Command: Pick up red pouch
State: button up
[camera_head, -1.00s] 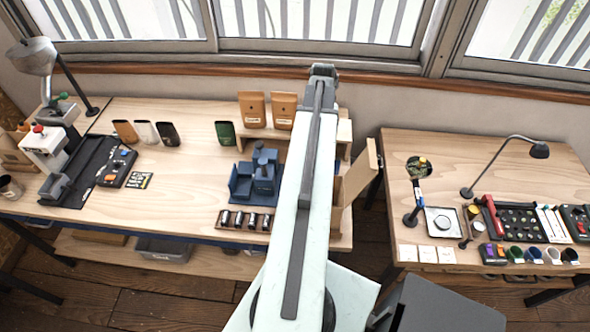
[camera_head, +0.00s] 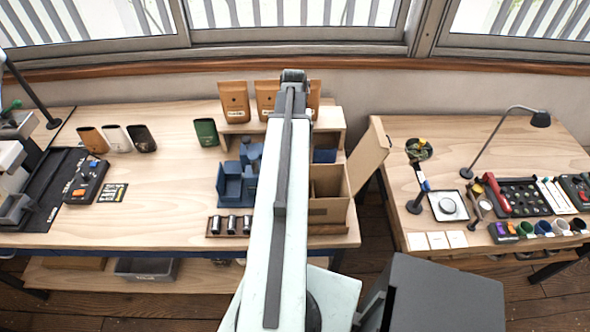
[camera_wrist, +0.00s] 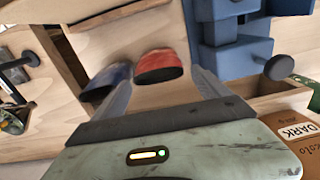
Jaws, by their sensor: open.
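The red pouch (camera_wrist: 160,62) stands on the wood surface in the wrist view, its dark open end toward me. My gripper (camera_wrist: 163,80) is open and empty, and the red pouch appears between its two fingers in the picture. I cannot tell how much distance is left between them. A blue pouch (camera_wrist: 110,77) is just left of the red one, partly behind the left finger. In the head view the blue pouch (camera_head: 325,156) shows under the small shelf. The red pouch and the gripper are hidden there behind my arm.
Tan pouches (camera_head: 235,100) stand on the shelf (camera_head: 328,128). A cardboard box (camera_head: 330,210) with an open flap is beside my arm. The left bench middle is clear.

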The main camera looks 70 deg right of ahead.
notch_tip(320, 180, down, 6)
jog(key=b, duration=0.5)
jog(key=shift+s+r, duration=0.15)
jog(key=shift+r, duration=0.3)
jog(key=c, duration=1.4)
notch_tip(320, 180, up, 10)
jog(key=p, duration=1)
jog(key=shift+r, duration=0.15)
